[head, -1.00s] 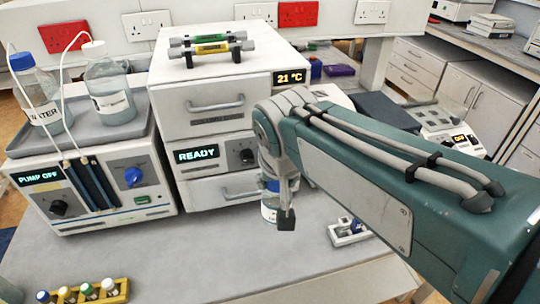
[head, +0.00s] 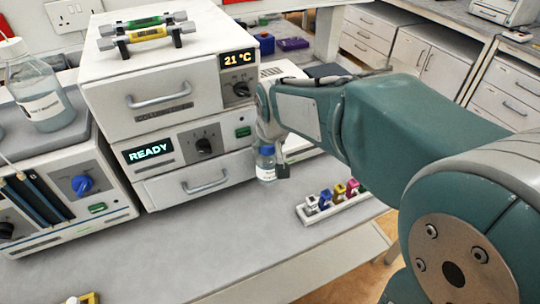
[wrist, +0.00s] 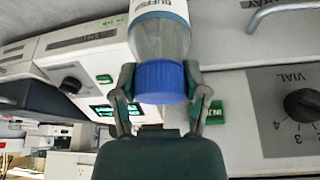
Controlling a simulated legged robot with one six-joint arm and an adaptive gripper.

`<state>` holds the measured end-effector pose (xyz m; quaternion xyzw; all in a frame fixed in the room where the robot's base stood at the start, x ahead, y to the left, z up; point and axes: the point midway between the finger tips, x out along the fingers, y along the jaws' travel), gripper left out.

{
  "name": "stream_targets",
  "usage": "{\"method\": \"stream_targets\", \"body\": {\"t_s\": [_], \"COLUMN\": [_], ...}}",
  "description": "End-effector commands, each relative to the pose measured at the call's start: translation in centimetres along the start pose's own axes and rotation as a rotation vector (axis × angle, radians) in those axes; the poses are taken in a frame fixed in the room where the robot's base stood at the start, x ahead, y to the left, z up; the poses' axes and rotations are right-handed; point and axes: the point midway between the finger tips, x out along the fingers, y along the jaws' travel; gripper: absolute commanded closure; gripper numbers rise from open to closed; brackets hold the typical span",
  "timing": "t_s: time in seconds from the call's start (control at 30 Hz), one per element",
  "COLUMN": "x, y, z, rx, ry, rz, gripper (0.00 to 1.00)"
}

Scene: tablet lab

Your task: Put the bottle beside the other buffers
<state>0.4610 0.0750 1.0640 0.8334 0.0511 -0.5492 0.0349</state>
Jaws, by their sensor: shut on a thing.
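The bottle (head: 265,172) has a blue cap, clear body and white label. In the head view it hangs at the end of my arm, in front of the stacked white units. In the wrist view its blue cap (wrist: 160,82) sits between the two fingers, and its label (wrist: 160,8) reads in part "BUFFER". My gripper (wrist: 160,88) is shut on the cap. Whether the bottle's base touches the bench cannot be told. Another clear bottle (head: 42,100) with a white label and tube stands on the pump unit at the left.
A white rack (head: 340,203) of small coloured vials lies right of the bottle. The bench (head: 185,250) is clear in front of the stacked units (head: 150,95). The pump unit (head: 90,235) stands at left. A small yellow rack (head: 88,298) shows at the bottom edge.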

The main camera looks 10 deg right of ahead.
Motion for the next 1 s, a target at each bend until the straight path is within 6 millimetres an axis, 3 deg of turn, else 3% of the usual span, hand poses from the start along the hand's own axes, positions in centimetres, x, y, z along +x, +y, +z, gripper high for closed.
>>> {"method": "stream_targets", "body": {"t_s": [0.23,0.4,0.77,0.8,0.83,0.87,1.0], "x": [2.5,4.8,5.2,5.3,5.2,5.2,5.2], "y": [1.3,1.1,1.1,1.1,1.1,1.1,1.1], "z": [-0.3,0.7,0.8,0.9,0.9,0.9,0.9], "rx": [0.003,0.001,0.0,0.0,0.0,0.0,0.0], "ry": [-0.001,0.0,0.002,0.001,0.001,0.001,0.001], "rz": [0.0,-0.001,-0.001,-0.001,-0.001,-0.001,-0.001], "gripper": [1.0,1.0,1.0,0.32,0.19,0.07,0.07]}}
